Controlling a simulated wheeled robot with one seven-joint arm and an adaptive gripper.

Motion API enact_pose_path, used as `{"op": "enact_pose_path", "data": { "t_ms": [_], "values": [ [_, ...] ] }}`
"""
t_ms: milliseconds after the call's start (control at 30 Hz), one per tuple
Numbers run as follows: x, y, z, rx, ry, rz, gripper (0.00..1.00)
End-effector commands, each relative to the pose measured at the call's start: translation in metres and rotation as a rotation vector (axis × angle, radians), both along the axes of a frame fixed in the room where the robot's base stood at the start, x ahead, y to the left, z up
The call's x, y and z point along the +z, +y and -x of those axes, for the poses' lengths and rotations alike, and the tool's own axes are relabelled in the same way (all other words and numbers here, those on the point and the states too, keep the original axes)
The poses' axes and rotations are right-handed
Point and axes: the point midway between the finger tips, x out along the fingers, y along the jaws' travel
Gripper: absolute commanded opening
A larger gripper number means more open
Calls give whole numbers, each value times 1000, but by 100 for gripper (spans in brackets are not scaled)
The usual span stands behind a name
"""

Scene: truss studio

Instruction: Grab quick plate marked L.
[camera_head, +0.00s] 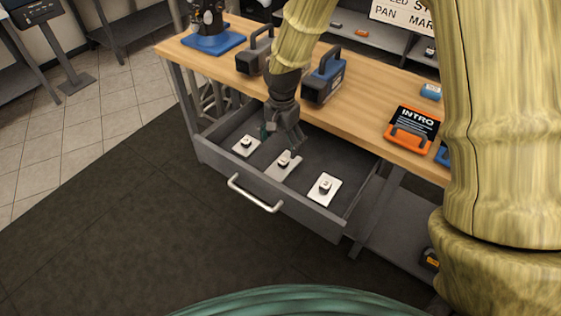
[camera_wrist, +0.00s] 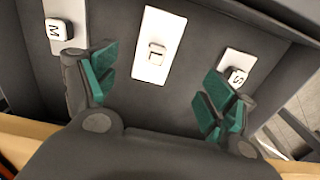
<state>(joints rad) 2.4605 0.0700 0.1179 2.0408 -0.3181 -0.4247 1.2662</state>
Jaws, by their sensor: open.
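The L plate (camera_wrist: 152,70) is a long white plate with a raised block marked L. It lies in the open drawer, between the other two plates. In the head view it is the middle plate (camera_head: 277,174). My gripper (camera_wrist: 160,88) is open and empty, with green-padded fingers on either side of the L plate's line in the wrist view. In the head view my gripper (camera_head: 283,138) points down into the drawer, at the bench side of the L plate. I cannot tell its exact height above it.
The M plate (camera_wrist: 76,40) and S plate (camera_wrist: 228,62) lie on either side in the drawer (camera_head: 229,165). The wooden benchtop (camera_head: 358,110) overhangs the drawer's back and carries cases and an orange-edged INTRO board (camera_head: 412,128). The drawer handle (camera_head: 252,196) faces open floor.

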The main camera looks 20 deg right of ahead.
Motion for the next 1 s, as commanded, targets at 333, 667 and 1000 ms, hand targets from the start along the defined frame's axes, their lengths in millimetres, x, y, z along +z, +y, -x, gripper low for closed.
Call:
{"op": "enact_pose_path", "data": {
  "t_ms": [333, 667, 1000],
  "values": [
    [-45, 1, -15, 1, 20, 0, 84],
    [-83, -2, -10, 4, 22, 0, 84],
    [-95, -2, -10, 3, 21, 1, 84]
  ]
}}
